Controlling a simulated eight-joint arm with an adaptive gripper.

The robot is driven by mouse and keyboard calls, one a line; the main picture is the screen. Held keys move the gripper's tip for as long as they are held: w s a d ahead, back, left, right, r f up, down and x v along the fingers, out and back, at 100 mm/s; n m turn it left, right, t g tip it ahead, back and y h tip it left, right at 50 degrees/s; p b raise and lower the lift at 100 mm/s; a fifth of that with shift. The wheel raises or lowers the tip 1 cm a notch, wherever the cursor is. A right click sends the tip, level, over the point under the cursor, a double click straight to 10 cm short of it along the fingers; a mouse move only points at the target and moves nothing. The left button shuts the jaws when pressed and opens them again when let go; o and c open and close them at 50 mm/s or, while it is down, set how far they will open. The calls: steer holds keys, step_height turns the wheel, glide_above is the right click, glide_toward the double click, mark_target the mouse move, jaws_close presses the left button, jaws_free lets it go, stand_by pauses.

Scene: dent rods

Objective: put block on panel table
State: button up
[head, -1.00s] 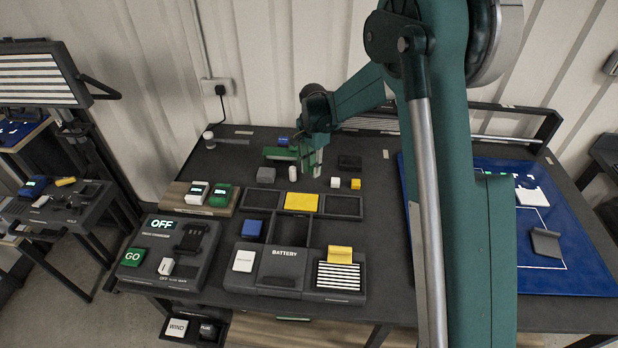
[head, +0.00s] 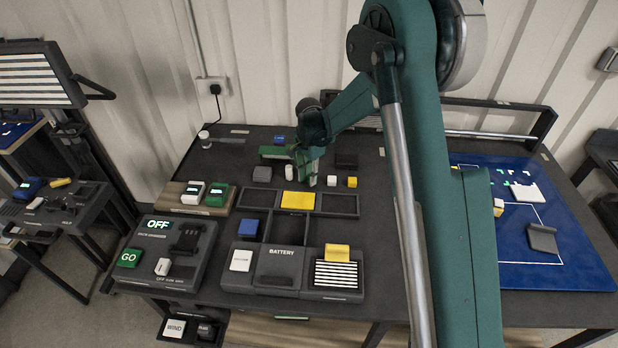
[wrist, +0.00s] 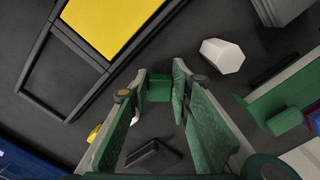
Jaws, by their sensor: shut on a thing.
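My gripper (head: 312,178) is low over the dark table (head: 385,235), just behind the compartment frame. In the wrist view its green fingers (wrist: 159,78) are closed on a small green block (wrist: 158,90) at their tips. In the head view the fingers hide this block. The frame (head: 340,203) holds a yellow panel (head: 298,200) and a blue panel (head: 250,227); other compartments are empty. The yellow panel also shows at the top left of the wrist view (wrist: 112,22). I cannot tell whether the held block touches the table.
Close by stand a white block (wrist: 222,55), a second white block (head: 332,181), a yellow cube (head: 352,182), a dark block (head: 346,160) and a grey block (head: 262,174). Control boxes (head: 180,240) line the front left. A blue board (head: 560,225) lies right, partly behind my arm.

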steer(key=shift+f, duration=0.2)
steer(key=o, duration=0.8)
steer(key=shift+r, duration=0.15)
step_height(320, 180, up, 12)
steer(key=shift+p, duration=0.3)
stand_by(0.4)
stand_by(0.6)
